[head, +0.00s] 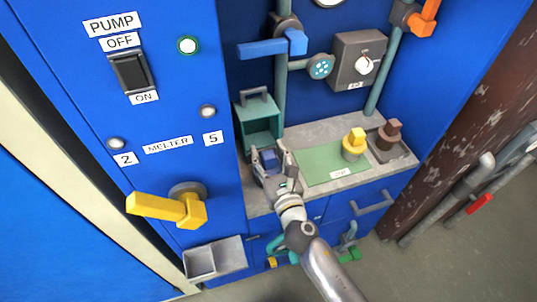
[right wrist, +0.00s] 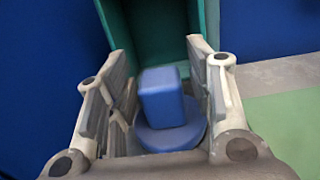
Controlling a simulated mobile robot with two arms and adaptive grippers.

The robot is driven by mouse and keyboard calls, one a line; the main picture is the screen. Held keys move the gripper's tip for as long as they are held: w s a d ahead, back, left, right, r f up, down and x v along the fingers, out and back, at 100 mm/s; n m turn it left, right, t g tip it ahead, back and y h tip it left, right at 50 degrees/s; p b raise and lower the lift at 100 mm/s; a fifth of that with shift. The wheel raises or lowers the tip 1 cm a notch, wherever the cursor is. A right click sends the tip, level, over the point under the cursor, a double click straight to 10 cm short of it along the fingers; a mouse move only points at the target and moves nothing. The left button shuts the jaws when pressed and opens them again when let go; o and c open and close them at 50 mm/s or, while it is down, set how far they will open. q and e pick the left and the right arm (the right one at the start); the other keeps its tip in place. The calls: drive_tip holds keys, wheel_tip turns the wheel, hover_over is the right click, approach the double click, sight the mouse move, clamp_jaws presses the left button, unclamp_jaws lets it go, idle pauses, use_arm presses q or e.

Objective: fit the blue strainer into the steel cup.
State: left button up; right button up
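The blue strainer (right wrist: 163,98) has a block-shaped grip on a round blue base. It stands between the fingers of my right gripper (right wrist: 160,90) in the right wrist view, with small gaps beside its grip, so the fingers look open around it. In the head view the blue strainer (head: 269,160) shows between the fingers of my right gripper (head: 272,168), in front of the teal box. A grey, steel-looking cup (head: 352,154) stands on the green mat, with a yellow block on top. My left gripper is not in view.
The open teal box (head: 259,138) stands behind my right gripper. The green mat (head: 318,165) has free room left of the cup. A brown-red block (head: 390,130) sits in a dark tray at the right. Pipes and a grey switch box (head: 357,60) are behind the counter.

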drive_tip(key=shift+r, duration=0.15)
drive_tip(key=shift+r+p, duration=0.25)
drive_tip(key=shift+p, duration=0.15)
drive_tip(key=b+v, duration=0.2)
drive_tip(key=v, duration=1)
